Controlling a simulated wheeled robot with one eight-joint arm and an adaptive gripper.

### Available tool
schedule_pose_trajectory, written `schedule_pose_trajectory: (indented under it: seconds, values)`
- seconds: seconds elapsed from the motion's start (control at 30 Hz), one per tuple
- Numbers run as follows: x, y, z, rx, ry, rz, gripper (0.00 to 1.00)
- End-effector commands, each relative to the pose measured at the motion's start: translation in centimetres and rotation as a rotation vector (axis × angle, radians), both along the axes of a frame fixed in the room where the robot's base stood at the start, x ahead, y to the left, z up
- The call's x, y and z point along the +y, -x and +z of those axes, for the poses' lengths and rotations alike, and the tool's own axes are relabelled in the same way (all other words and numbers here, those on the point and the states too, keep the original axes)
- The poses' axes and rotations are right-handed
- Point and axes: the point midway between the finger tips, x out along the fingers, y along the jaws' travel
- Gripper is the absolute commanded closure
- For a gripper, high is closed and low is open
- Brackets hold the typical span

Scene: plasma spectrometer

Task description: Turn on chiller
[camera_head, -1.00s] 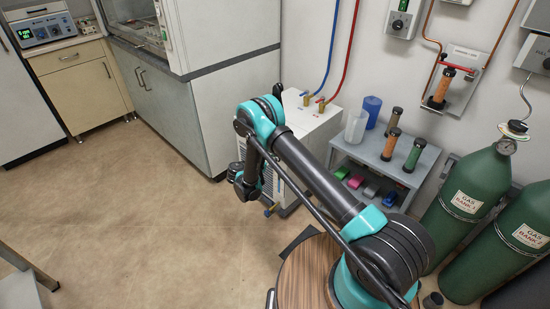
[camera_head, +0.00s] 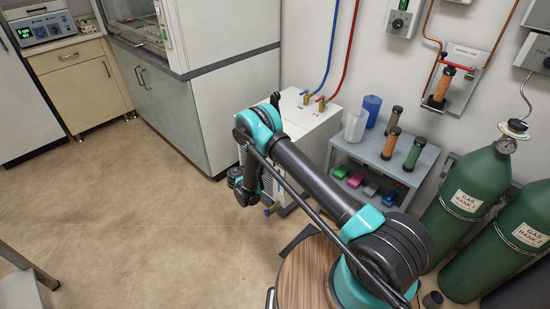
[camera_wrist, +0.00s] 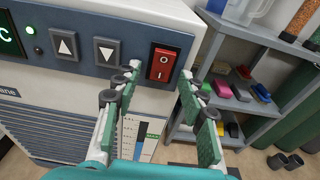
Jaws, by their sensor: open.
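The chiller (camera_head: 310,118) is a white box by the wall with blue and red hoses on top; my arm partly covers it in the head view. In the wrist view, its dark front panel (camera_wrist: 83,22) carries a red rocker switch (camera_wrist: 163,63) marked O above and I below. Grey up (camera_wrist: 65,44) and down (camera_wrist: 107,50) arrow buttons are left of it, with a green lit display (camera_wrist: 8,38) and green light at the far left. My gripper (camera_wrist: 159,77) is open and empty, its fingers either side of the switch in the picture. Contact cannot be told.
A grey shelf (camera_head: 345,143) with jugs, cylinders and coloured blocks stands right of the chiller. Green gas cylinders (camera_head: 460,210) stand farther right. A grey cabinet (camera_head: 180,105) is on the left. The floor (camera_head: 130,210) in front is clear.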

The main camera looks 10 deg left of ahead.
Motion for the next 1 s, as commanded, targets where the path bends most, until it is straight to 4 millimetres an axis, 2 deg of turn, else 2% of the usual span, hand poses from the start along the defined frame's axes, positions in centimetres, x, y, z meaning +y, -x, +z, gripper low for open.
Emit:
schedule_pose_trajectory:
  seconds: [0.13,0.27,0.5,0.7,1.0]
  values:
    - [0.4,0.4,0.1,0.000,0.000,0.001,0.59]
    - [1.5,1.7,0.3,0.000,0.000,0.003,0.59]
    - [4.5,5.6,1.0,0.000,0.000,0.004,0.59]
    - [6.4,8.1,1.4,0.000,0.000,0.002,0.59]
    - [7.3,9.4,1.6,0.000,0.000,0.000,0.59]
